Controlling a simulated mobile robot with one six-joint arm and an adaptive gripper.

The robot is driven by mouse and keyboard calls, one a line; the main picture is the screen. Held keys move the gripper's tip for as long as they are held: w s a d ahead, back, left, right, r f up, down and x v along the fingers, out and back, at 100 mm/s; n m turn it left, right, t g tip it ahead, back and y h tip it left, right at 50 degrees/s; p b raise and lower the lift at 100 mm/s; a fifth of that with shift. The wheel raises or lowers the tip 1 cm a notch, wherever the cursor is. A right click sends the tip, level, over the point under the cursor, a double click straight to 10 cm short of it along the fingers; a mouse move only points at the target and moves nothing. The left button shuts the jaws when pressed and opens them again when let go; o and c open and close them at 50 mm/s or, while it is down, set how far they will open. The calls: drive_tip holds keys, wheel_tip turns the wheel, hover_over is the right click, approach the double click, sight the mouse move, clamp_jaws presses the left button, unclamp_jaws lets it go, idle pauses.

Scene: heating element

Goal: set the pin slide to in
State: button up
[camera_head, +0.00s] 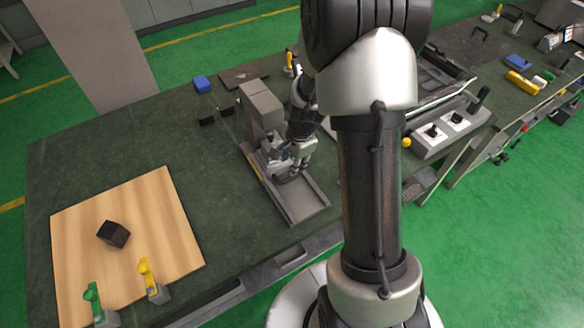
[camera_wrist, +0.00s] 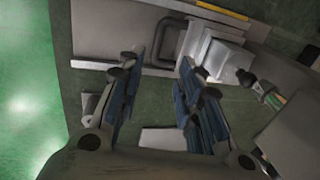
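The pin slide fixture stands on the dark green table. It has a long grey channel base (camera_head: 303,204), a tall grey block (camera_head: 262,108) at its far end and a small metal carriage (camera_head: 272,160) between. My gripper (camera_head: 301,160) is low over the channel, close beside the carriage; my arm partly hides this area. In the wrist view, my gripper (camera_wrist: 158,80) has its blue-padded fingers apart with nothing between them. A dark U-shaped handle (camera_wrist: 172,26) lies just beyond the fingertips, beside the light grey carriage block (camera_wrist: 222,57). I cannot tell whether the fingers touch the handle.
A wooden board (camera_head: 165,225) with a dark cube (camera_head: 113,234) lies at left. Green (camera_head: 93,300) and yellow (camera_head: 149,277) handled clamps stand at its front edge. A blue block (camera_head: 202,84) sits behind. A grey control box (camera_head: 448,128) is at right, past my arm.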

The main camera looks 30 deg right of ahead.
drive_tip(key=shift+s+r, duration=0.15)
drive_tip(key=shift+r, duration=0.55)
drive_tip(key=shift+s+r, duration=0.15)
drive_tip(key=shift+r, duration=0.55)
